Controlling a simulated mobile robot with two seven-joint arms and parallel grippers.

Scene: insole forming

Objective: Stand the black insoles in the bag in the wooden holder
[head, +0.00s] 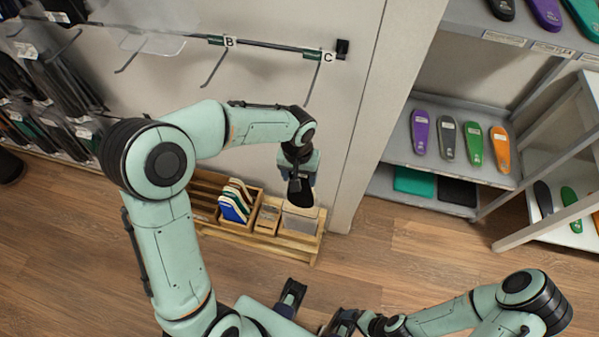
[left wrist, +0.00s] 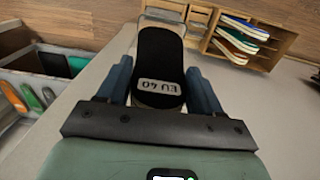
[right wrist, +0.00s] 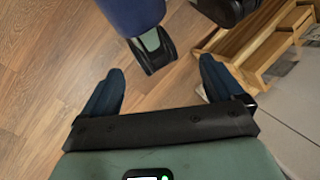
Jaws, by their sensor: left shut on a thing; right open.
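My left gripper (head: 300,180) is shut on a clear bag with black insoles (head: 300,194), held upright over the right part of the low wooden holder (head: 312,246). In the left wrist view the black insole (left wrist: 160,55) stands between the fingers (left wrist: 160,82), with a white "EU 40" label near the grip. Its far end is beside a clear, rimmed compartment; I cannot tell whether it is inside. My right gripper (right wrist: 160,85) is open and empty, away from the holder. In the head view it shows only partly, at the bottom edge.
Coloured insoles (head: 236,202) stand in a wooden box at the holder's left, with a small wooden box (head: 267,218) beside it. The wall is close behind, with hooks (head: 318,72) above. Grey shelves (head: 455,168) with insoles stand right. The floor (head: 420,245) in front is clear.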

